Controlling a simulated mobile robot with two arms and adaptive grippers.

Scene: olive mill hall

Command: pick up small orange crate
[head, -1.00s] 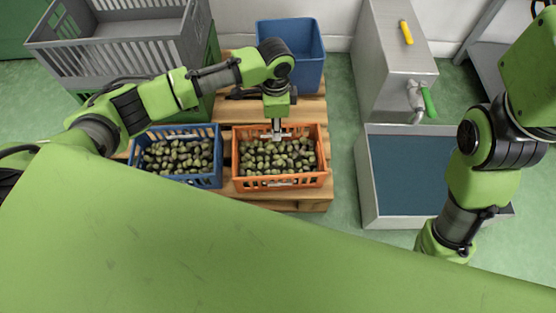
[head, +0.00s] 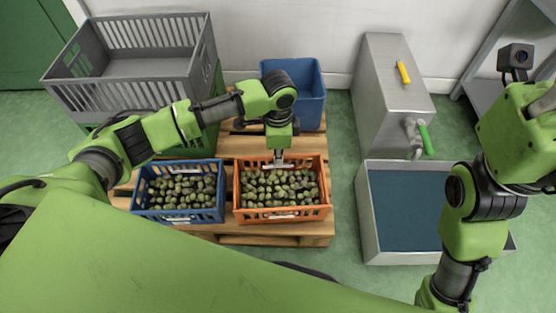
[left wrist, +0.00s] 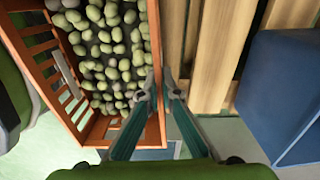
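The small orange crate (head: 285,215) is full of green and dark olives and stands on the wooden pallet (head: 262,240). My left gripper (head: 278,161) points down at the crate's far wall. In the left wrist view, the fingers of the left gripper (left wrist: 159,88) straddle the wall of the orange crate (left wrist: 160,120), one inside over the olives and one outside. They look closed on the rim. I cannot tell if the crate is lifted at all. My right arm is at the right; its gripper is out of view.
A blue crate of olives (head: 180,216) stands close at the left. An empty blue bin (head: 305,100) is behind. A metal machine with a blue-lined basin (head: 410,215) stands at the right, with floor between.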

